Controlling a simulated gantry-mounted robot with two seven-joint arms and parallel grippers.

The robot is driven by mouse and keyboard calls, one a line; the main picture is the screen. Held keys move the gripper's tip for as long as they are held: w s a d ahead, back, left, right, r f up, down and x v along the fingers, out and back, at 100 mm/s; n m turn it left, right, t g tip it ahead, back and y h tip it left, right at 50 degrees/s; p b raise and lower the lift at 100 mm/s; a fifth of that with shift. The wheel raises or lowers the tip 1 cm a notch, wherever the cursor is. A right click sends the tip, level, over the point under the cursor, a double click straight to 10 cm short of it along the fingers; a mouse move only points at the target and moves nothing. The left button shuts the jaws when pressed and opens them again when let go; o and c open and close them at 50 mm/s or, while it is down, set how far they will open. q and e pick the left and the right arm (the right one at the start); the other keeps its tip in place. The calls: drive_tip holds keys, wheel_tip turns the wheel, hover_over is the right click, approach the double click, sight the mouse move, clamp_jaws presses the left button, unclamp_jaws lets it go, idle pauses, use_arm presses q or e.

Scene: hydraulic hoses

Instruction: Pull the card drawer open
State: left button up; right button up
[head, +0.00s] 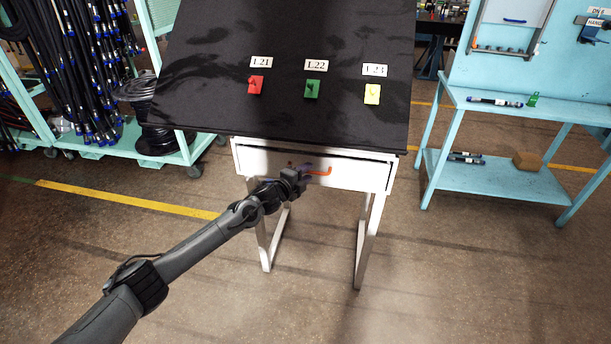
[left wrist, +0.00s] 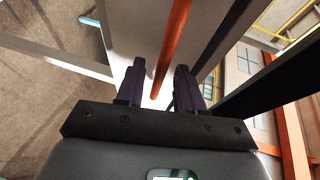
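The card drawer (head: 352,174) is a white drawer under the black sloped board. Its front looks closed or nearly so; I cannot tell whether there is a small gap. An orange bar handle (head: 322,173) is on the drawer front. My left gripper (head: 303,172) is at the left part of this handle and hides some of it. In the left wrist view, the two dark fingers (left wrist: 159,88) are apart, with the orange handle (left wrist: 172,45) running between them. Gaps show beside the handle, so the fingers do not look closed on it. My right gripper is not in view.
The black board (head: 290,110) carries red, green and yellow tags below labels L21, L22 and L23. A teal hose rack (head: 175,158) stands at the left, a light-blue workbench (head: 500,103) at the right. The floor before the drawer is clear.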

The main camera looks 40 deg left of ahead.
use_arm(q)
clamp_jaws()
idle(0.3)
